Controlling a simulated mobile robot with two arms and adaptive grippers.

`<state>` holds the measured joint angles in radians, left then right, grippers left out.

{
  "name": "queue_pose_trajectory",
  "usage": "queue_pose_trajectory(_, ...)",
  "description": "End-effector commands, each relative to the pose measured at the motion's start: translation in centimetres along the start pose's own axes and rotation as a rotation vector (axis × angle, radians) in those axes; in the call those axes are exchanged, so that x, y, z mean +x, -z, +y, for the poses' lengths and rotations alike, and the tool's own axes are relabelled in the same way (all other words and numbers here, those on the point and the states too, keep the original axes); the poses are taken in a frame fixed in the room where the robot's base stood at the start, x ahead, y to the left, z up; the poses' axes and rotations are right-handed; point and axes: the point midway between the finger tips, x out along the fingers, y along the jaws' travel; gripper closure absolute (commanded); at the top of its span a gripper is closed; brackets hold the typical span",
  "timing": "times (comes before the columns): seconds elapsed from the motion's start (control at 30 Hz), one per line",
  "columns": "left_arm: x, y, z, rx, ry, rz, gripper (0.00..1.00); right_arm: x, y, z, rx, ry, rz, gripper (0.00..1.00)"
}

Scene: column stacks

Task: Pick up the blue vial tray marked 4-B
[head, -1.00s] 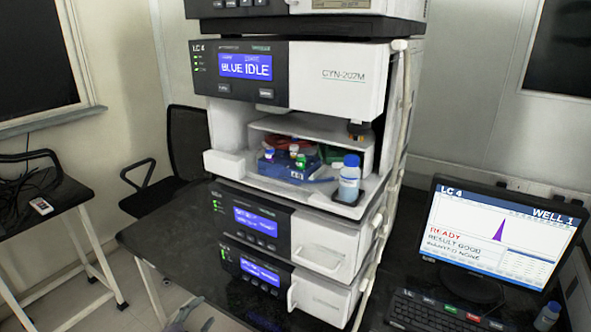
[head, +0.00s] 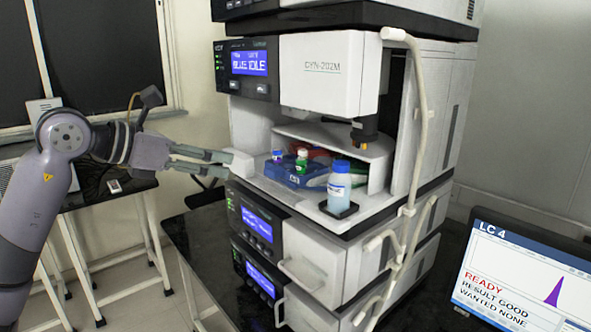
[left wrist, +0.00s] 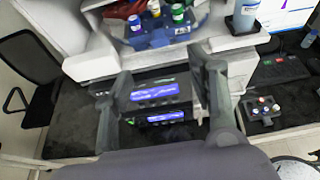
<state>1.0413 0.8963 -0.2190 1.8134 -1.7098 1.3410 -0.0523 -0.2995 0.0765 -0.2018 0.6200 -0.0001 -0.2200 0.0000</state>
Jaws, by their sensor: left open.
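The blue vial tray (head: 290,178) sits in the open bay of the LC 4 stack, holding a few capped vials, one green-capped and one purple-capped. Its marking is too small to read now. It also shows at the top of the left wrist view (left wrist: 165,38). My left gripper (head: 208,162) is open and empty, just left of the bay and apart from the tray. In the left wrist view the left gripper's fingers (left wrist: 160,72) are spread below the tray, in front of the stack. My right gripper is not in view.
A blue-capped bottle (head: 339,186) stands on a black pad at the bay's right front. A red tray (head: 318,155) is partly hidden behind the blue one. A needle head (head: 364,130) hangs above. A dark vial rack (left wrist: 263,109) lies on the bench at right.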

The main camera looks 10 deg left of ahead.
Motion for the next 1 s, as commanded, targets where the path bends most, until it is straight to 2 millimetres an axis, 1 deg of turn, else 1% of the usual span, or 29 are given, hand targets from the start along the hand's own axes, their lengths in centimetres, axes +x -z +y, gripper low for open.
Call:
queue_pose_trajectory(0.03,1.1,-0.3,-0.1,-0.003,0.006,0.001,0.48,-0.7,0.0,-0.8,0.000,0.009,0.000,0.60)
queue_pose_trajectory(0.13,3.4,-0.3,-0.1,-0.004,0.008,0.000,0.48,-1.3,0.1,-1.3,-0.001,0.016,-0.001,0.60)
queue_pose_trajectory(0.23,5.5,-0.3,-0.1,-0.005,0.008,-0.001,0.48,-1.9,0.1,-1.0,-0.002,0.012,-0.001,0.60)
queue_pose_trajectory(0.33,7.3,-0.2,-0.1,-0.005,0.007,-0.001,0.48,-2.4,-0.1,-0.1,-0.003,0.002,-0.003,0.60)
queue_pose_trajectory(0.43,8.5,-0.1,-0.1,-0.004,0.006,-0.001,0.48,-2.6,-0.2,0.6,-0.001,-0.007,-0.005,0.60)
queue_pose_trajectory(0.6,9.5,0.0,0.0,-0.004,0.004,0.000,0.48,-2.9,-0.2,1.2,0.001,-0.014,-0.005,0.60)
queue_pose_trajectory(0.67,10.1,0.1,0.0,-0.005,0.007,-0.001,0.48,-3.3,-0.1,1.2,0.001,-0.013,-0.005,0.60)
queue_pose_trajectory(0.8,12.2,0.7,0.2,-0.007,0.007,0.000,0.48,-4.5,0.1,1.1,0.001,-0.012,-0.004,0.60)
queue_pose_trajectory(0.9,13.5,0.7,0.3,-0.006,0.007,-0.002,0.48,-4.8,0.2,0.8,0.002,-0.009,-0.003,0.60)
queue_pose_trajectory(1.0,14.2,0.8,0.3,-0.005,0.004,-0.002,0.48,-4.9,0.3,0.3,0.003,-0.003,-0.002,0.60)
